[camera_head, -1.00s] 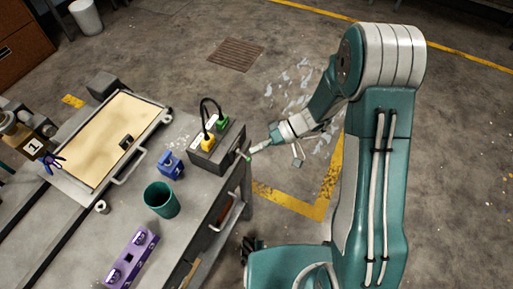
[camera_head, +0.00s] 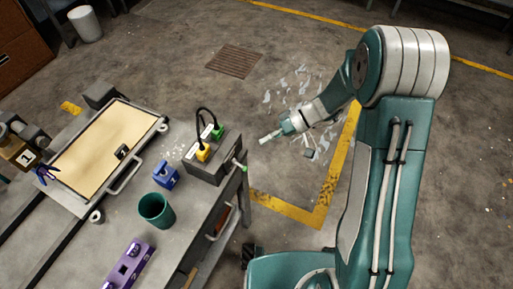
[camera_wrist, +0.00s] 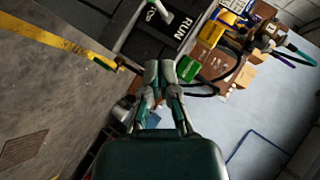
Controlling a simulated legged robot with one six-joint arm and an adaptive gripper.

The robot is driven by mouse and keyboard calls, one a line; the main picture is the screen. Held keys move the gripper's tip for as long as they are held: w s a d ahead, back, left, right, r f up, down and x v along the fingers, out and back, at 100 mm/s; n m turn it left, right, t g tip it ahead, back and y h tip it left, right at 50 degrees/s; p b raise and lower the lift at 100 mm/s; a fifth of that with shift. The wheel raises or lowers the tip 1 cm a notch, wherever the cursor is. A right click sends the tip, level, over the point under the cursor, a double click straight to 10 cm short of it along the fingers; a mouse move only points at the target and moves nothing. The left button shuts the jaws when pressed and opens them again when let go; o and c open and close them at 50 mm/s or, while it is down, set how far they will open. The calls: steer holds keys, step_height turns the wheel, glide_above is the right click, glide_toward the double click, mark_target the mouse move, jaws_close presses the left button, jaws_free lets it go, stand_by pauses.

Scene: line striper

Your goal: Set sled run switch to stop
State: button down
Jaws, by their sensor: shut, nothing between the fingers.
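The dark switch box (camera_head: 213,160) stands at the right edge of the grey bench, with a yellow and a green plug joined by a black cable on top. A pale lever with a green end (camera_head: 240,166) sticks out of its right side. In the wrist view the box's panel carries a white RUN label (camera_wrist: 181,31), with a pale lever (camera_wrist: 160,12) beside it at the top edge. I cannot tell the switch's setting; no STOP label is readable. My gripper (camera_head: 263,140) is shut and empty, right of the box and apart from the lever; it also shows in the wrist view (camera_wrist: 160,67).
A blue block (camera_head: 165,176), a green cup (camera_head: 156,209) and a purple block (camera_head: 128,265) are on the bench left of and below the box. A framed tan panel (camera_head: 95,150) lies at the left. The floor right of the bench is open, with yellow lines.

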steer(key=f+v, duration=0.1)
steer(key=v, duration=0.6)
steer(key=shift+s+d+r, duration=0.15)
steer(key=shift+d, duration=0.35)
steer(key=shift+d, duration=0.1)
steer(key=s+d+r+m+t+h, duration=0.4)
steer(key=s+r+h, duration=0.1)
steer(key=s+r, duration=0.4)
steer(key=s+d+r+m+t+h, duration=0.4)
steer(key=s+r+t+h, duration=0.1)
steer(key=s+r, duration=0.4)
steer(key=shift+s+r+t+h, duration=0.3)
steer(key=shift+s+r+h, duration=0.1)
steer(key=shift+s+h, duration=0.4)
steer(key=shift+d, duration=0.15)
